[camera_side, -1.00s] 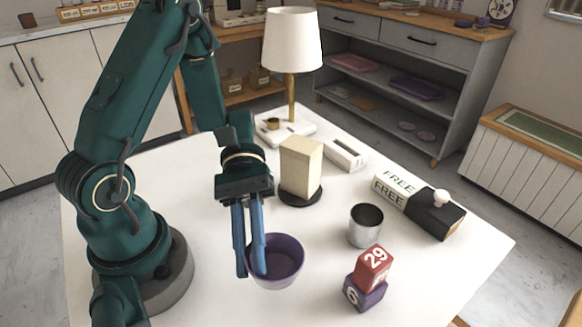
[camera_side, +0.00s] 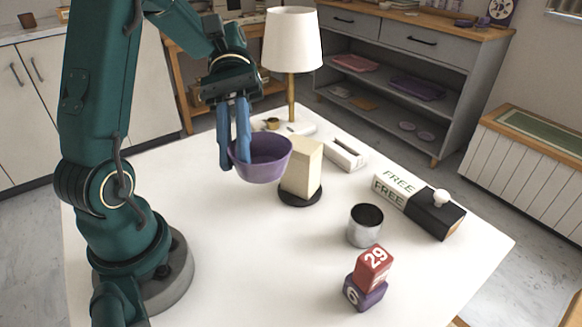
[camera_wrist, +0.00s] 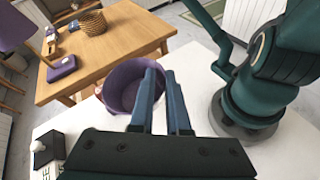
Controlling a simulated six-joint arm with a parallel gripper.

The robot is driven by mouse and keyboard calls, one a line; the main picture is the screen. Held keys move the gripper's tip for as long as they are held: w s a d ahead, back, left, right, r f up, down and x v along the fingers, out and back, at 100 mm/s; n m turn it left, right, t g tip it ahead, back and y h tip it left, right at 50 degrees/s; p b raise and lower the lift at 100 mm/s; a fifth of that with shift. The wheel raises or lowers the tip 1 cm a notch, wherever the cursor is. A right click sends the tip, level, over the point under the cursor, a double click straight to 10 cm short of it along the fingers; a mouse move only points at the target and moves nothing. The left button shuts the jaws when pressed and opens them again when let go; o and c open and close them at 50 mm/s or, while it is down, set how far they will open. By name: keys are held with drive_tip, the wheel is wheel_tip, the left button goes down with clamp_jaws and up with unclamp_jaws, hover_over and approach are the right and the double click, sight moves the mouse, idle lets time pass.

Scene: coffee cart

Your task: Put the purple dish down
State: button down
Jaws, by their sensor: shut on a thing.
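The purple dish (camera_side: 263,163) is a round bowl, held upright above the white table by its left rim in the side view. My gripper (camera_side: 236,152) is shut on that rim with its blue fingers, one on each side of the wall. The dish overlaps the cream block in the side view, and appears in front of it. In the wrist view the dish (camera_wrist: 121,88) is beyond the fingers (camera_wrist: 162,95), which hide part of its right side.
The cream block (camera_side: 302,166) stands on a dark round base. A lamp (camera_side: 291,60) is behind it. A metal cup (camera_side: 365,226), red block (camera_side: 373,268) on a purple block (camera_side: 364,293), and black box (camera_side: 437,214) stand right. The white table (camera_side: 240,260) is clear at front centre.

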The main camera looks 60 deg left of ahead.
wheel_tip(320, 180, up, 3)
drive_tip(key=shift+r, duration=0.1)
drive_tip(key=s+a+f+m+g+y, duration=0.4)
drive_tip(key=a+f+m+g+y, duration=0.2)
drive_tip(key=f+m+y, duration=0.15)
drive_tip(key=w+a+f+m+y, duration=0.2)
drive_tip(key=w+a+m+y, duration=0.1)
drive_tip(key=a+m+y, duration=0.7)
drive_tip(key=w+a+r+m+t+y, duration=0.25)
drive_tip(key=w+r+m+t, duration=0.35)
drive_tip(key=m+t, duration=0.4)
drive_tip(key=w+a+r+m+t+y, duration=0.2)
drive_tip(key=w+r+m+t+y, duration=0.15)
drive_tip(key=w+m+t, duration=0.6)
drive_tip(key=shift+m+t+h, duration=0.25)
drive_tip(key=shift+m+h, duration=0.25)
drive_tip(key=shift+h, duration=0.05)
drive_tip(key=shift+s+f, duration=0.2)
drive_tip(key=shift+f, duration=5.15)
drive_tip(key=shift+s+f, duration=0.15)
drive_tip(key=shift+f, duration=5.2)
